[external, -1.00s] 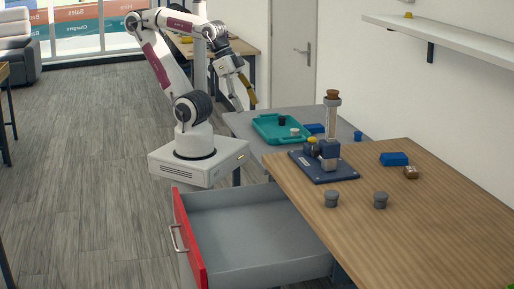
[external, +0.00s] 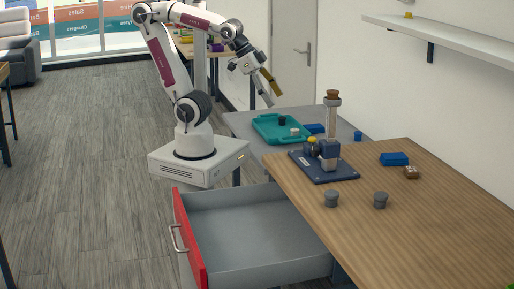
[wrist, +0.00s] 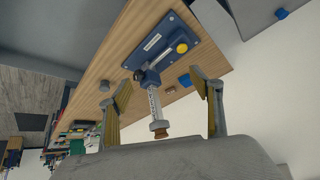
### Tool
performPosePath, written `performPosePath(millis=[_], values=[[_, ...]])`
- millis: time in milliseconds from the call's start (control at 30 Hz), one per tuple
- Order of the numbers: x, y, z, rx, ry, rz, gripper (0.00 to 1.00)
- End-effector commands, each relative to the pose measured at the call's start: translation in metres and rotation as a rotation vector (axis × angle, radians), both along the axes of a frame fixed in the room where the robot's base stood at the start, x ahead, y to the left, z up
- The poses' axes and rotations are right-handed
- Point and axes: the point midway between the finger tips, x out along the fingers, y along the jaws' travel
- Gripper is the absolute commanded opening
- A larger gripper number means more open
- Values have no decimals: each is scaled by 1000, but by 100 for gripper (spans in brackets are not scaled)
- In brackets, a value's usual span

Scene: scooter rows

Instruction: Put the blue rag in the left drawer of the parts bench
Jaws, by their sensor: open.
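My gripper (external: 269,93) is open and empty, raised in the air above the grey table's left side. In the wrist view its two yellow-padded fingers (wrist: 163,80) stand wide apart. A small blue item (external: 395,159) lies on the wooden bench (external: 440,205), well to the right of my gripper. I cannot tell for sure which one is the rag. A drawer with a red front (external: 188,240) is pulled out under the bench's left side; its visible grey inside is empty.
A blue-based device with a tall column (external: 331,125) stands on the bench. Two grey knobs (external: 331,199) and a small brown block (external: 411,172) are near it. A teal tray (external: 262,122) with small parts sits on the grey table (external: 240,121). A shelf (external: 450,40) juts from the wall.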

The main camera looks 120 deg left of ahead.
Motion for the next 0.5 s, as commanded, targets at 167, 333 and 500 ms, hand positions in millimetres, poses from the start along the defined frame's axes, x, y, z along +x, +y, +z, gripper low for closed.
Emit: performPosePath(millis=[167,333,500], values=[[32,47,4,50,-31,87,65],[57,94,6,97,-62,157,65],[77,144,5,141,-90,218,65]])
